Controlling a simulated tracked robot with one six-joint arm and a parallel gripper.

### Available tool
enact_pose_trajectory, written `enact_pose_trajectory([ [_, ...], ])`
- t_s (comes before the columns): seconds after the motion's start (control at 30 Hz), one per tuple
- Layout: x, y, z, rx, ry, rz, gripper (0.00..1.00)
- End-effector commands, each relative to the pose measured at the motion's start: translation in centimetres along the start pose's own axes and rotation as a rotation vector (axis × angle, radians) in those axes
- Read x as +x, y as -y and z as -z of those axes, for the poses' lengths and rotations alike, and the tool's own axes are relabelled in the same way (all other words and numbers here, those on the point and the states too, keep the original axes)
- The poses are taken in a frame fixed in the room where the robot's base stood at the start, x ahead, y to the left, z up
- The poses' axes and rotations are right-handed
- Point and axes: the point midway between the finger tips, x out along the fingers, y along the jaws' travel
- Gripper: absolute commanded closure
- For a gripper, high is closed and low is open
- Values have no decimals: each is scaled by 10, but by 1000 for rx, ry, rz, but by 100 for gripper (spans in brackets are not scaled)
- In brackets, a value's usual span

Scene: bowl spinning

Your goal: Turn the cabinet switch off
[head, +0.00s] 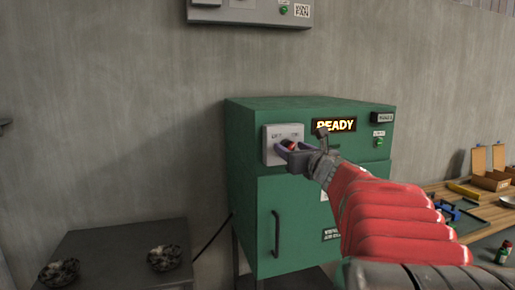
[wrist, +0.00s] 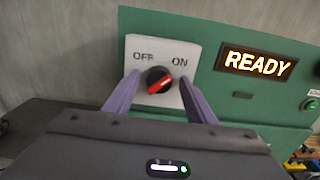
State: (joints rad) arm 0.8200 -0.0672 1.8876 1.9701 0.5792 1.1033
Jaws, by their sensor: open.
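The green cabinet (head: 250,185) stands against the wall, with a lit READY sign (head: 335,126) that also shows in the wrist view (wrist: 257,64). Its switch is a black round knob with a red pointer (wrist: 159,81) on a pale plate (wrist: 150,48) marked OFF at left and ON at right. The red pointer slants, its upper end toward ON. My gripper (head: 284,147) is in front of the plate. In the wrist view its purple fingers (wrist: 160,95) are open, one on each side of the knob. I cannot tell whether they touch it.
A dark table (head: 110,245) with two dark, speckled dish-like objects (head: 164,258) is at lower left. A wooden bench (head: 480,215) with tools and boxes is at right. A grey wall box (head: 240,12) hangs above. A door handle (head: 275,234) sits below the switch.

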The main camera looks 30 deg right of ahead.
Motion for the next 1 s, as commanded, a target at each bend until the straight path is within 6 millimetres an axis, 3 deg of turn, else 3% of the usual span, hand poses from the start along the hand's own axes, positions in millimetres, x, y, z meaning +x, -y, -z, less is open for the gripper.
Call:
enact_pose_trajectory([
  [0.23,0,-1,0,0,0,-2,50],
  [0.77,1,-3,0,0,0,-4,88],
  [1.0,1,-4,0,-11,0,-5,89],
])
